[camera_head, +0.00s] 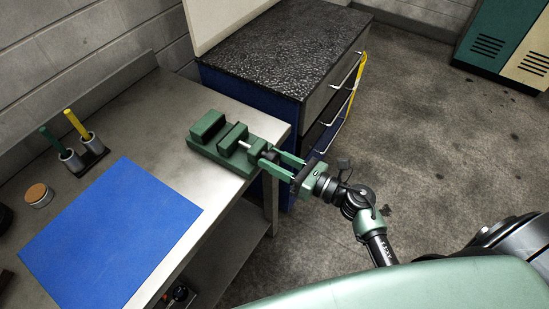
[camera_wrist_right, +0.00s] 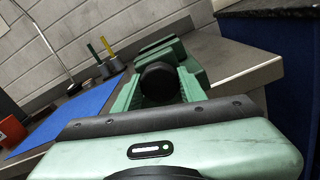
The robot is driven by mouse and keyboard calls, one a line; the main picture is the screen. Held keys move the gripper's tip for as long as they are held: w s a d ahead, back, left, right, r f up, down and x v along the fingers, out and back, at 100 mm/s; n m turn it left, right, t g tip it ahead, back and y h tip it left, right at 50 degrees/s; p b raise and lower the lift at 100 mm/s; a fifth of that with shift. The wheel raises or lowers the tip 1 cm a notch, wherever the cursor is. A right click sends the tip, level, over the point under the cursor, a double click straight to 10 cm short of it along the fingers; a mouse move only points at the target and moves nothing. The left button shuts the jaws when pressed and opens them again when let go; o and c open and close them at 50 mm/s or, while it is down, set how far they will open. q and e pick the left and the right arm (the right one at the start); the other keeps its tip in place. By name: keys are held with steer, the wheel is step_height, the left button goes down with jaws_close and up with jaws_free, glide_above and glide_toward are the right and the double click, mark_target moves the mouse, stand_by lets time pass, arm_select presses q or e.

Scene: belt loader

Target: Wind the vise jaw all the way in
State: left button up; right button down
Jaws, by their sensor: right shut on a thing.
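The green vise (camera_head: 207,126) sits on the metal bench near its right edge. Its moving jaw (camera_head: 232,138) stands apart from the fixed block, with a gap between them. A pale screw shows behind the moving jaw, leading towards my right gripper (camera_head: 268,157). My right gripper is shut on the vise's black round knob, with one green finger on each side. In the right wrist view the knob (camera_wrist_right: 159,82) is centred between the fingers, in front of the vise (camera_wrist_right: 163,48). My left gripper is not in view.
A blue mat (camera_head: 110,235) lies on the bench. A holder with a green and a yellow handle (camera_head: 82,155) and a small lidded jar (camera_head: 38,195) stand at the left. A dark-topped cabinet (camera_head: 290,45) stands behind the bench. Floor to the right is open.

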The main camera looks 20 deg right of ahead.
steer(key=m+p, duration=0.2)
steer(key=m, duration=0.4)
steer(key=m+p, duration=0.1)
steer(key=m, duration=0.4)
steer(key=shift+m+p, duration=0.3)
steer(key=shift+m, duration=0.1)
stand_by(0.3)
steer(key=c, duration=0.8)
jaws_free()
steer(key=shift+b+v, duration=1.35)
steer(key=shift+v, duration=2.6)
